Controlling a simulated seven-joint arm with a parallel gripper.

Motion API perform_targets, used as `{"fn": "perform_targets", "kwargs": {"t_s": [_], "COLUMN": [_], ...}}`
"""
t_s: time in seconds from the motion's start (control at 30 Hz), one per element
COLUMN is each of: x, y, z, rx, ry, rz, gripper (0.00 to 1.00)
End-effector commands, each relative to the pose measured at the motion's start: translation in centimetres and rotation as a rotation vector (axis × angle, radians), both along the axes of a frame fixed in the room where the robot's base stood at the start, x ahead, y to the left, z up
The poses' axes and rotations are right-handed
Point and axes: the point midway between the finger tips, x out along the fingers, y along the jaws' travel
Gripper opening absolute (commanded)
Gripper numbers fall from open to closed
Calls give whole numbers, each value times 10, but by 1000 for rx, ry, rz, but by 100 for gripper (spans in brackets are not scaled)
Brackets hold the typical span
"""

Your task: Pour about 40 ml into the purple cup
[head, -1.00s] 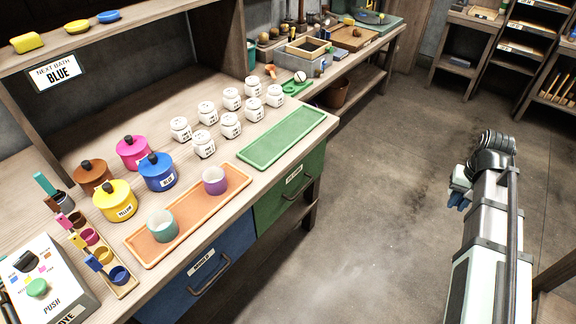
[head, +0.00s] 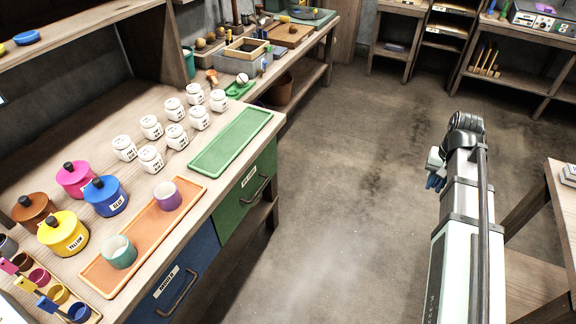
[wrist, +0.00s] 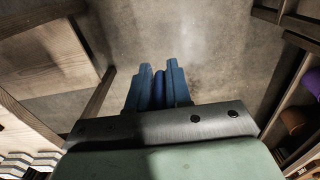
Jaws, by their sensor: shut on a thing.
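The purple cup (head: 167,196) stands upright on the orange tray (head: 150,232) at the front of the bench. A teal cup (head: 118,252) stands on the same tray, nearer to me. My gripper (head: 436,170) is at the right, over the floor and well away from both cups. In the wrist view my gripper (wrist: 158,84) has its blue fingers shut on a narrow dark blue-purple thing (wrist: 159,90). Most of that thing is hidden between the fingers, so I cannot tell what it is.
Lidded pots in brown, pink, blue (head: 105,195) and yellow (head: 62,233) stand behind the tray. Several white jars (head: 150,127) and a green tray (head: 232,140) lie farther along. A wooden table (head: 563,200) stands at the right. The floor (head: 340,200) between is clear.

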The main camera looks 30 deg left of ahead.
Motion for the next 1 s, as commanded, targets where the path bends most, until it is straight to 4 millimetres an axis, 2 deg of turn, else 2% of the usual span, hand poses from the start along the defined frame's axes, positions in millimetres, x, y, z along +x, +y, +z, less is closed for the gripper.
{"fn": "perform_targets", "kwargs": {"t_s": [0.37, 0.67, 1.0], "x": [10, 12, 4], "y": [53, 125, 209], "z": [5, 10, 17], "rx": [0, 0, 1], "ry": [-1, -1, 0], "rz": [-29, -58, -91], "gripper": [0, 0, 0]}}
